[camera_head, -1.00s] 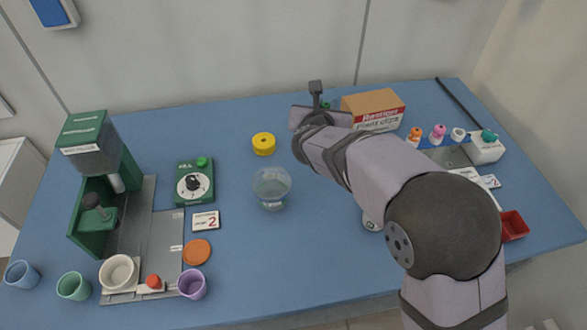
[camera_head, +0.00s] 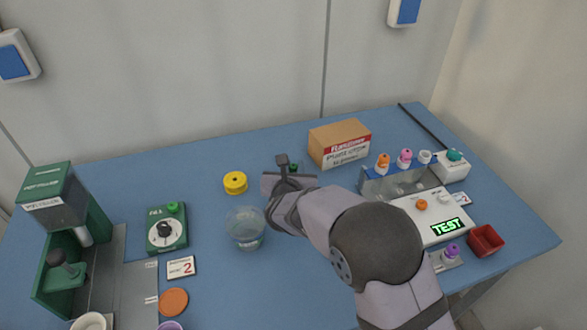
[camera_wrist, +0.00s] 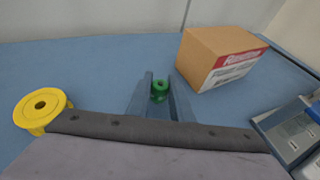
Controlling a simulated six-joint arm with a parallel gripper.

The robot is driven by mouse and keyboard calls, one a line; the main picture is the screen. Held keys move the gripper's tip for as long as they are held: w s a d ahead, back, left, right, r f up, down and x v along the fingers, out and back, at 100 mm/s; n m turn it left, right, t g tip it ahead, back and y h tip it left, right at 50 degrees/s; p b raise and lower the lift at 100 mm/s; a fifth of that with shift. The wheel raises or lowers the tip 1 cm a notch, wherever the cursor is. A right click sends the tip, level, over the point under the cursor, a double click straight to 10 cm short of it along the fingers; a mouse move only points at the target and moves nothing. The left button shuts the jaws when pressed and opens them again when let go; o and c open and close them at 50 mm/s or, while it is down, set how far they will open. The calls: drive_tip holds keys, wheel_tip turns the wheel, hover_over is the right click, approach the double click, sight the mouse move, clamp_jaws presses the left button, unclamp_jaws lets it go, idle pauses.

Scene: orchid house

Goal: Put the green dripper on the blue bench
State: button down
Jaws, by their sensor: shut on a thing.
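The green dripper (camera_wrist: 159,88) is a small green piece with a dark hole in its top. In the wrist view it sits between the two fingertips of my gripper (camera_wrist: 160,92), which is shut on it. In the head view only a bit of the green dripper (camera_head: 293,167) shows beside my gripper (camera_head: 290,173); my arm hides the rest. The blue bench (camera_head: 300,240) lies beneath. I cannot tell whether the dripper touches its surface.
A cardboard box (camera_head: 340,145) stands close by on the right. A yellow spool (camera_head: 235,183) and a clear round vessel (camera_head: 245,228) are to the left. A rack (camera_head: 400,180) and a white device reading TEST (camera_head: 432,218) stand further right. Bench behind my gripper is clear.

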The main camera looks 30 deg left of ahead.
drive_tip(key=shift+f, duration=0.4)
drive_tip(key=shift+f+b, duration=0.25)
drive_tip(key=shift+b, duration=0.1)
drive_tip(key=c, duration=1.6)
unclamp_jaws()
drive_tip(key=shift+r+p, duration=0.2)
drive_tip(key=shift+p, duration=0.1)
drive_tip(key=shift+s+r, duration=0.1)
drive_tip(key=b+v, duration=0.1)
drive_tip(key=v, duration=1.1)
drive_tip(key=shift+d, duration=0.1)
